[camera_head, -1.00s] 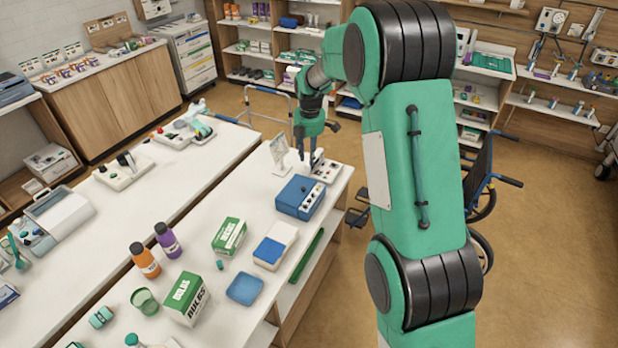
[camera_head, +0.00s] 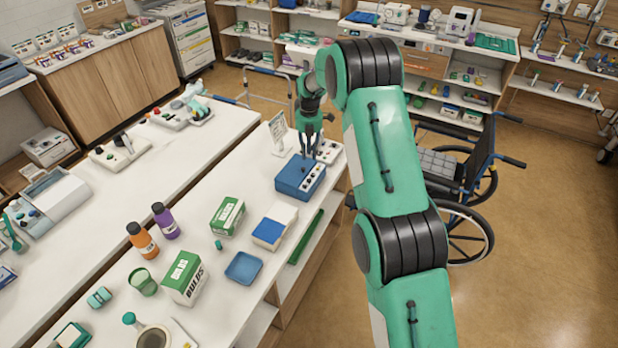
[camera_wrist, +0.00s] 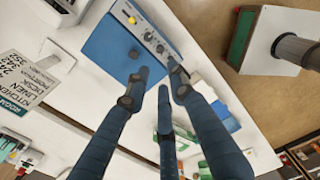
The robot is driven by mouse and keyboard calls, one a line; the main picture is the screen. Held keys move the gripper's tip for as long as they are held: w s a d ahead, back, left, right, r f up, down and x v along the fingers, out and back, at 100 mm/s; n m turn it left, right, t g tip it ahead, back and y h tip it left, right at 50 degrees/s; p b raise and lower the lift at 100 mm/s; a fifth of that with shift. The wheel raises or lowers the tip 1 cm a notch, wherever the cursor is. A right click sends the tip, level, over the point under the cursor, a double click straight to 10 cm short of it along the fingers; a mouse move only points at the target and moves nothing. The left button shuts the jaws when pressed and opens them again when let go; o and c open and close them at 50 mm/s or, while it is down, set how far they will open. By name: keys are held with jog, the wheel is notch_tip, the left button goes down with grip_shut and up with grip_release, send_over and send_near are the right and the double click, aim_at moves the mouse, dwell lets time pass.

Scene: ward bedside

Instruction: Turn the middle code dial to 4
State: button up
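The blue code box (camera_head: 292,178) stands near the right edge of the front white table. It also shows at the top of the wrist view (camera_wrist: 112,48). Its pale panel (camera_wrist: 172,52) carries a row of small dark dials, one of them the middle dial (camera_wrist: 148,36); their numbers are too small to read. My gripper (camera_head: 311,152) points down over the far side of the box. In the wrist view my gripper (camera_wrist: 158,80) has its fingers spread with nothing between them, just short of the panel. I cannot tell whether a fingertip touches it.
A white device (camera_head: 327,152) stands close behind the box, and a sign (camera_head: 278,132) stands to its left. A blue-and-white box (camera_head: 270,230), a green carton (camera_head: 227,215) and a blue tray (camera_head: 243,267) lie nearer. A wheelchair (camera_head: 470,190) stands on the floor at right.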

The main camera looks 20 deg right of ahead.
aim_at(309, 179)
jog(key=shift+f, duration=0.15)
notch_tip(309, 179, down, 14)
jog(key=shift+r, duration=0.25)
dwell(0.6)
grip_shut()
